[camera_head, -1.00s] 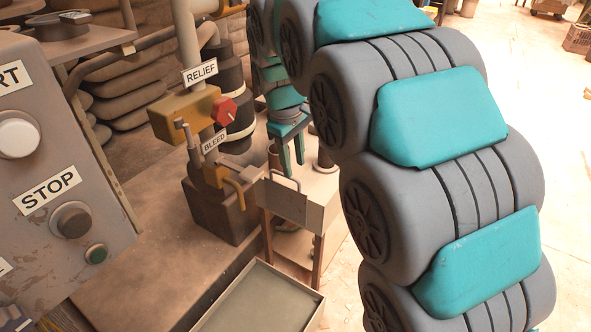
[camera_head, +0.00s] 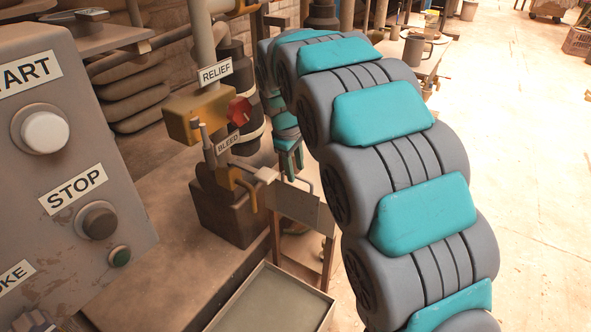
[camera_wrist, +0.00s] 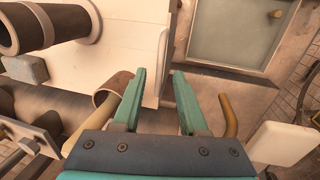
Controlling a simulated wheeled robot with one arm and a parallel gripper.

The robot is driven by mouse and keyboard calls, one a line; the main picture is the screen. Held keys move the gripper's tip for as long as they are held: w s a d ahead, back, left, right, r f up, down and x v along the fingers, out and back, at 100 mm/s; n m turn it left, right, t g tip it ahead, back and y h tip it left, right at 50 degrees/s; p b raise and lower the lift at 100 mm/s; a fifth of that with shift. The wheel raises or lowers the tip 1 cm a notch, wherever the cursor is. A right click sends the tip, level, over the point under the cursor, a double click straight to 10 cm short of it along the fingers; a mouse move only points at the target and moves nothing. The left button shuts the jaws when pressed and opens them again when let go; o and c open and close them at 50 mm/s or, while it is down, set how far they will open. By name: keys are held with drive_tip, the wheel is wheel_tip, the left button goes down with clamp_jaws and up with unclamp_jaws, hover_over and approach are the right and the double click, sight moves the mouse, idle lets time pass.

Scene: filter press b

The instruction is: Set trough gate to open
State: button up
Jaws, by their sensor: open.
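A pale grey plate (camera_head: 297,210) with a bent rod handle on its top edge stands at the trough, right of the BLEED valve in the head view. I take it to be the trough gate, but no label shows on it. My gripper (camera_head: 291,166) points down just above and behind this plate, partly hidden by my arm. A tan curved handle (camera_wrist: 230,116) is beside the right finger. I cannot tell whether any finger touches anything, nor the gate's setting.
A shallow tray (camera_head: 232,318) lies in front, also in the wrist view (camera_wrist: 230,32). The RELIEF valve (camera_head: 196,115) and BLEED valve (camera_head: 215,175) stand close left of my gripper. A button panel (camera_head: 62,215) is at the near left. Open floor (camera_head: 520,170) lies right.

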drive_tip(key=shift+w+f, duration=0.1)
drive_tip(key=shift+f, duration=0.45)
clamp_jaws()
idle(1.0)
